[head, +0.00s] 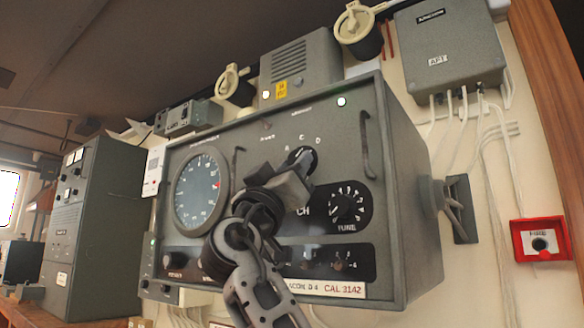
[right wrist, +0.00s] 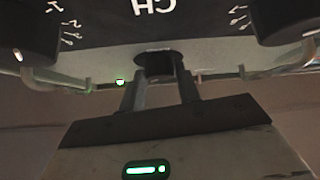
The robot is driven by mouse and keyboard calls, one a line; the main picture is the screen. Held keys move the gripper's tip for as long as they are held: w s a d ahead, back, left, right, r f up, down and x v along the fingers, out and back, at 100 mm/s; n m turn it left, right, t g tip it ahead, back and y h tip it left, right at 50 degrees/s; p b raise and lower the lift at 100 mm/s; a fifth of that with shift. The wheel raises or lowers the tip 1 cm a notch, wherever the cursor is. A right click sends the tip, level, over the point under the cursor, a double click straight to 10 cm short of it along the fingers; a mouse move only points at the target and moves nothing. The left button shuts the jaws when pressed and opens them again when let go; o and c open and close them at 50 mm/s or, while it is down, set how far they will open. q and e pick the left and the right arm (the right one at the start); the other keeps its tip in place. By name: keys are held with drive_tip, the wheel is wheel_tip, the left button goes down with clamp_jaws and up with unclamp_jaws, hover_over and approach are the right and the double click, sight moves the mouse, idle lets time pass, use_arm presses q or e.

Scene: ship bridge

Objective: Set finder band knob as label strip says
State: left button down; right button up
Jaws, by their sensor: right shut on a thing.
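The finder (head: 395,210) is a grey wall-mounted box with a round dial at left. Its band knob (head: 308,155) is dark, at upper middle, with letters around it; C and D are readable. My right gripper (head: 297,180) is shut on this knob, covering part of it, so I cannot tell its exact setting. In the right wrist view, both fingers (right wrist: 160,95) close on a small dark knob (right wrist: 155,58). The label strip (head: 330,288) at the finder's lower edge reads "...ACON D-4" and "CAL 3142"; my arm hides its start. My left gripper is not in view.
A grey APT box (head: 447,50) with cables hangs at upper right. A red-framed switch (head: 540,241) is at far right. A grey cabinet (head: 100,220) stands left.

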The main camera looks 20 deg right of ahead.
drive_tip(key=o, duration=1)
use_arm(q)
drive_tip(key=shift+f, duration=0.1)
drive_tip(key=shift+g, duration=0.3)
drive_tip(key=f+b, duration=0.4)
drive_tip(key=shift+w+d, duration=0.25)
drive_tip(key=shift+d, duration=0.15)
use_arm(e)
drive_tip(key=v, duration=1.6)
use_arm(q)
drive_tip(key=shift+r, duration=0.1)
